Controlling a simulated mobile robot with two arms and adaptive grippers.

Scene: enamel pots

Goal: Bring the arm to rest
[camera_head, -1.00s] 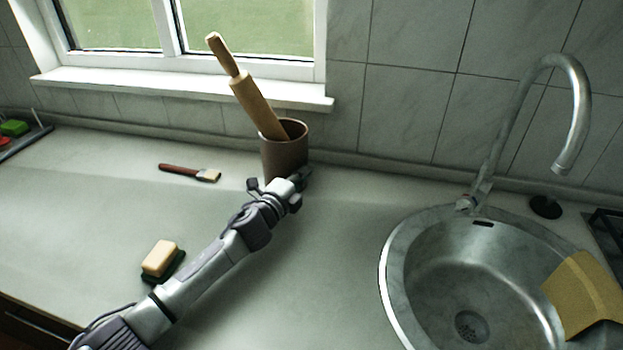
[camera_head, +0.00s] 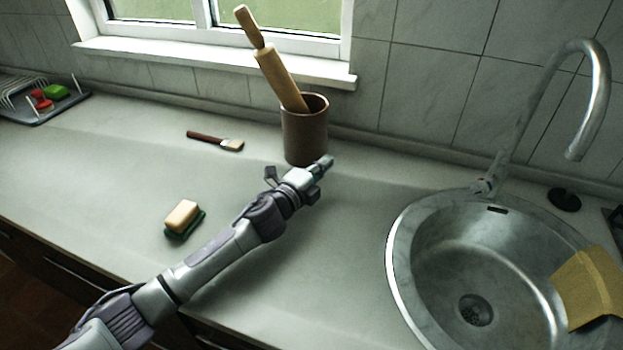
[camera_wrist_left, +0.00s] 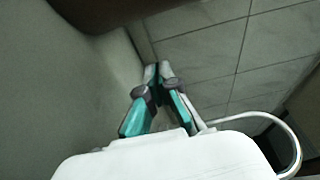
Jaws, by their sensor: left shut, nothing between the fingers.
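My left arm (camera_head: 215,262) comes in from the lower left and reaches over the counter. My left gripper (camera_head: 326,162) is at its end, in front of and just right of the brown pot (camera_head: 304,135) that holds a wooden rolling pin (camera_head: 277,78). In the left wrist view the left gripper (camera_wrist_left: 158,70) is shut and empty, its fingertips together against a backdrop of wall tiles. A dark brown curved shape (camera_wrist_left: 110,14), which looks like the pot, shows at the top of that view. My right gripper is not in view.
A brush (camera_head: 215,141) lies left of the pot. A sponge (camera_head: 182,215) on a green base sits beside my arm. The round sink (camera_head: 395,262) with its tall tap (camera_head: 520,125) and a yellow cloth (camera_head: 590,288) is on the right. A dish rack (camera_head: 45,112) stands far left. The left counter is mostly clear.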

